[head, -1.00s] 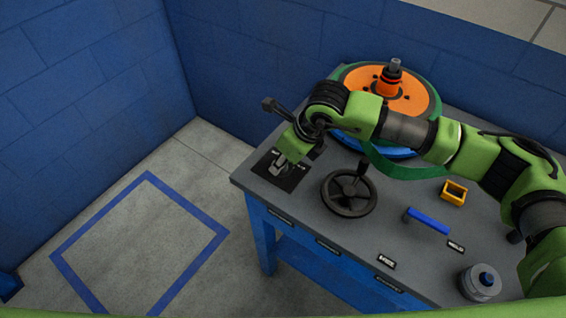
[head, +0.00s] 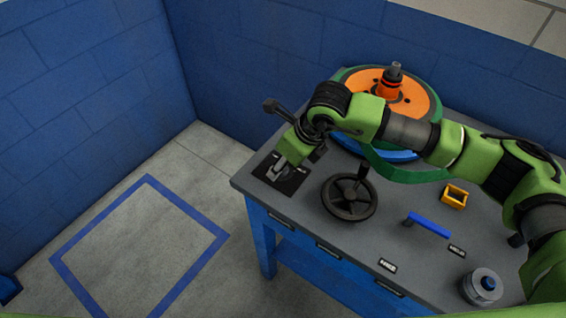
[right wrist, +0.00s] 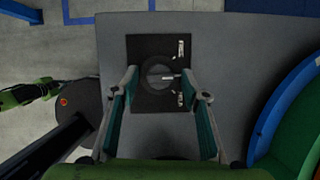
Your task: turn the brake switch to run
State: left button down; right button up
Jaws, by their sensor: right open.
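The brake switch is a round dark knob (right wrist: 160,76) with a light pointer line, on a black square plate (right wrist: 145,49) with white labels. In the right wrist view the pointer line points right, between two labels too small to read. The plate also shows in the head view (head: 267,168) at the table's left corner, with the knob hidden by my gripper. My right gripper (right wrist: 164,92) is open and empty. Its two fingers stand on either side of the knob in the right wrist view; I cannot tell whether they touch it.
A black handwheel (head: 349,197) stands close beside the plate on the grey table (head: 310,220). Behind is an orange disc (head: 418,102) with a green belt. A blue handle (head: 429,224), a yellow square block (head: 454,196) and a grey round knob (head: 483,287) lie to the right.

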jog(key=v, duration=1.1)
jog(key=shift+r, duration=0.2)
jog(key=shift+s, duration=0.1)
